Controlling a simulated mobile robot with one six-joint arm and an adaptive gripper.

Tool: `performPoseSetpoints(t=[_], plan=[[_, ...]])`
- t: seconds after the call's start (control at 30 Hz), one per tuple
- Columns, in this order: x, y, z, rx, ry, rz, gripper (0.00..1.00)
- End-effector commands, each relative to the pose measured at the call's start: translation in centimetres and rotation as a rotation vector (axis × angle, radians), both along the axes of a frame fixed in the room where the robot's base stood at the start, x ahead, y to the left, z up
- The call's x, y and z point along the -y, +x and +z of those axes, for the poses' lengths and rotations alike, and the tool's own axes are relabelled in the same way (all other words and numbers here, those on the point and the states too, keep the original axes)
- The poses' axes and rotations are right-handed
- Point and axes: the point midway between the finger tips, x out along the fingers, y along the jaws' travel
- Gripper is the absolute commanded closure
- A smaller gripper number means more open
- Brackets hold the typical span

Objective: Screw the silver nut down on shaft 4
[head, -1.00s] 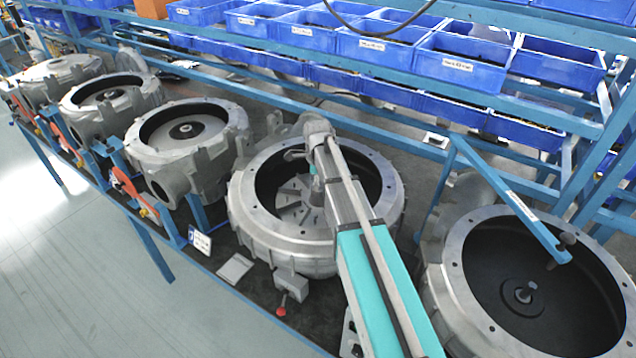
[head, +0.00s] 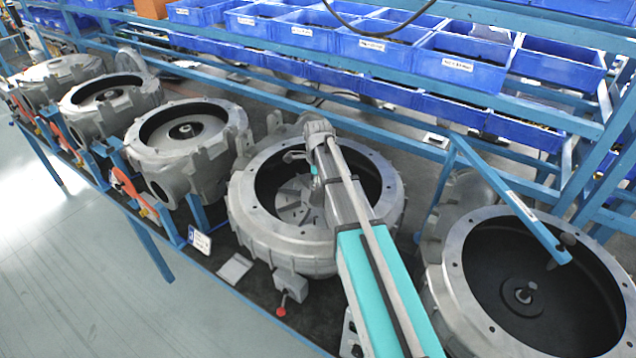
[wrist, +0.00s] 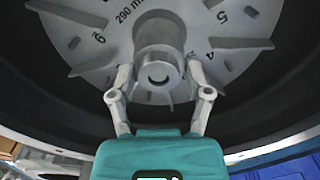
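The housing of shaft 4 (head: 250,225) is the large grey ring-shaped casing under my arm, with a finned disc (head: 295,205) inside. In the wrist view the disc (wrist: 95,50) carries fins, numbers and "290 mm". A round silver-grey piece with a dark hole, apparently the nut (wrist: 158,90) on the shaft end, sits at the disc's middle. My gripper (wrist: 158,72) points down at it, with one finger on each side; the fingers look closed against its sides. Any thread below is hidden. In the head view my arm hides the gripper's tips and the nut.
Another open housing (head: 448,270) with a bare central shaft (head: 526,292) stands at the right. A blue angled bar (head: 510,200) reaches over its rim. More housings (head: 190,150) line the bench to the left. Blue bins (head: 460,65) fill the shelf behind.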

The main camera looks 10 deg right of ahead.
Motion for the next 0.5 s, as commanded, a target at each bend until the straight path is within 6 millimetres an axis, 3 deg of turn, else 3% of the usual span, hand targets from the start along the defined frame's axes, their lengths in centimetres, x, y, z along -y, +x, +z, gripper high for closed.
performPoseSetpoints(t=[0.5], plan=[[0.00, -0.03, 0.01, 0.001, 0.000, 0.407, 0.36]])
